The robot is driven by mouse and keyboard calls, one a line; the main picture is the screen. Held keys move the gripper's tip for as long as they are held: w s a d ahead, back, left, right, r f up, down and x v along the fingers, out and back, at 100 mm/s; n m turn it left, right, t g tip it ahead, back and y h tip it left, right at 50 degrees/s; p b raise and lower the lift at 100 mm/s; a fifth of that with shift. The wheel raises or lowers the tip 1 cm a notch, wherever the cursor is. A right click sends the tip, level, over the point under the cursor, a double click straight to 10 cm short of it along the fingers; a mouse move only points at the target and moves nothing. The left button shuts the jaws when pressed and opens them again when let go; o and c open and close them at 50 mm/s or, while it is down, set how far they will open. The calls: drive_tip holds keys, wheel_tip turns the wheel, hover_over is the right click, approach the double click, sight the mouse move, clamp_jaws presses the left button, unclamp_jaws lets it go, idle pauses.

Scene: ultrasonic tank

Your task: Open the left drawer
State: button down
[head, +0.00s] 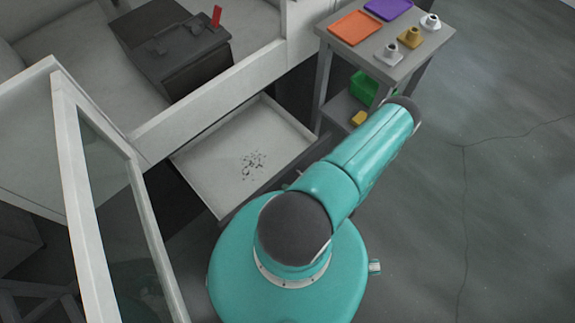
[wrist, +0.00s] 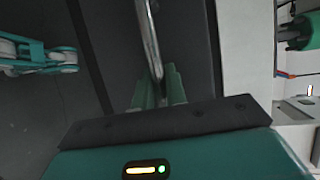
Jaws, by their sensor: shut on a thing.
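The left drawer (head: 215,175) stands pulled out from under the white bench in the head view. Its pale inside is in plain sight, with small dark bits on its floor. In the wrist view, a shiny metal bar handle (wrist: 149,35) runs along a dark grey drawer front (wrist: 187,40). My gripper (wrist: 160,88) is shut on the handle near its lower end in that view. In the head view my arm hides the gripper and the handle.
A glass-paned white frame (head: 105,190) stands at the left. A grey side table (head: 395,65) with trays and small fittings stands right of the drawer, with a green bin (head: 364,88) on its lower shelf. The floor (head: 500,200) at right is clear.

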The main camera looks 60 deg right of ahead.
drive_tip(key=c, duration=1.4)
unclamp_jaws()
drive_tip(key=shift+c, duration=0.2)
drive_tip(key=v, duration=1.3)
drive_tip(key=shift+s, duration=0.45)
